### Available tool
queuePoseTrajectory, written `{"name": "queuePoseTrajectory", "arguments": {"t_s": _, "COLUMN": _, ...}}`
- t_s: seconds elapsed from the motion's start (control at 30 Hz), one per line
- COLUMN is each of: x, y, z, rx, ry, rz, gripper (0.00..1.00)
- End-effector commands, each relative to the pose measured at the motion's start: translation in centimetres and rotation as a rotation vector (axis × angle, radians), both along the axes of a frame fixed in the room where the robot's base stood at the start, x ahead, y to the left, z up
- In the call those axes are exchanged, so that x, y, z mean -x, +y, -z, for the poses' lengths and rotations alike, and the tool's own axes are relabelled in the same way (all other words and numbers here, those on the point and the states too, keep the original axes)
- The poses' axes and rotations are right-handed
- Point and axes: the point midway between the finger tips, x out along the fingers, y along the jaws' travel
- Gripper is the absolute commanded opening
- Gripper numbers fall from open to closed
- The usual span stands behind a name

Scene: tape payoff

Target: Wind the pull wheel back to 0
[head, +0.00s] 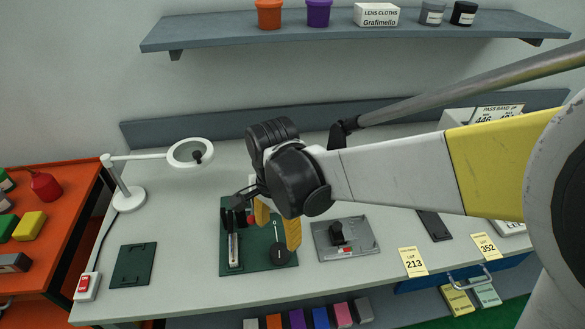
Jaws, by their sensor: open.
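A dark green base plate (258,267) lies on the grey bench, partly hidden by my arm's end. A round black wheel (279,256) sits at its front right, with a thin pale line or arm behind it; I take this to be the pull wheel. Its markings are too small to read. A pale upright gauge-like strip (233,250) stands at the plate's left, with black parts and a small red part behind it. My gripper (277,228) is open, its yellow fingers pointing down above the plate, just behind the wheel in the picture. I cannot tell whether it touches anything.
A grey plate with a black knob (337,232) lies to the right. A white magnifier lamp (129,196) and a dark green pad (134,265) are at left. A shelf (350,35) hangs behind.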

Motion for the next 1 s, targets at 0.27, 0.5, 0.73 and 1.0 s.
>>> {"name": "queuePoseTrajectory", "arguments": {"t_s": 0.27, "x": -0.1, "y": 0.0, "z": 6.0, "rx": -0.001, "ry": -0.002, "rz": 0.0, "gripper": 0.67}}
{"name": "queuePoseTrajectory", "arguments": {"t_s": 0.5, "x": -0.1, "y": -0.1, "z": 8.8, "rx": -0.001, "ry": -0.002, "rz": -0.001, "gripper": 0.67}}
{"name": "queuePoseTrajectory", "arguments": {"t_s": 0.73, "x": 0.0, "y": -0.1, "z": 9.1, "rx": -0.001, "ry": -0.002, "rz": -0.001, "gripper": 0.67}}
{"name": "queuePoseTrajectory", "arguments": {"t_s": 1.0, "x": -0.1, "y": -0.1, "z": 9.1, "rx": -0.001, "ry": -0.002, "rz": -0.001, "gripper": 0.22}}
